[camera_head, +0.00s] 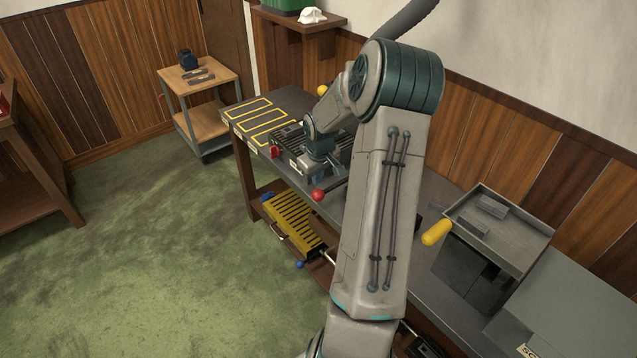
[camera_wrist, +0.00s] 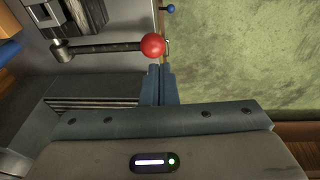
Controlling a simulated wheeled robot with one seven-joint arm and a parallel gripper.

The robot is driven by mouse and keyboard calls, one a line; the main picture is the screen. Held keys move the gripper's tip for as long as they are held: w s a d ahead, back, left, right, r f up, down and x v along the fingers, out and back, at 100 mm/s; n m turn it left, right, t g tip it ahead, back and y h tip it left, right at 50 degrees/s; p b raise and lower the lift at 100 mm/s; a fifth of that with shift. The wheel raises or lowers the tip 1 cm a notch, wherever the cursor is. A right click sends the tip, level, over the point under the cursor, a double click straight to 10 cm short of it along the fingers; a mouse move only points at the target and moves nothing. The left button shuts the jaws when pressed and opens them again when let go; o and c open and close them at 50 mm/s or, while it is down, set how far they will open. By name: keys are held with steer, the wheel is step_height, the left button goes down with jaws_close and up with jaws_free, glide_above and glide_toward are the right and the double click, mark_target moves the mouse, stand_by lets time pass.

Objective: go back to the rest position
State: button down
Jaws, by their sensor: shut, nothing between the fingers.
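My gripper (camera_wrist: 159,84) shows in the wrist view with its two fingers together and nothing between them. The fingertips are just below a red ball knob (camera_wrist: 152,45) on a dark lever (camera_wrist: 98,48); I cannot tell if they touch it. In the head view my grey arm reaches up and over the workbench (camera_head: 420,190). The red ball knob also shows in the head view (camera_head: 318,195), at the bench's front edge.
A yellow slatted unit (camera_head: 293,222) sits on the lower shelf. A metal tray box (camera_head: 520,238) with a yellow handle (camera_head: 437,232) stands on the right. A small cart (camera_head: 199,90) stands at the back left. The green floor (camera_head: 170,260) in front is clear.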

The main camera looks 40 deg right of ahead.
steer(key=a+v, duration=0.1)
steer(key=v, duration=0.6)
steer(key=shift+r+b, duration=0.2)
steer(key=shift+b, duration=0.1)
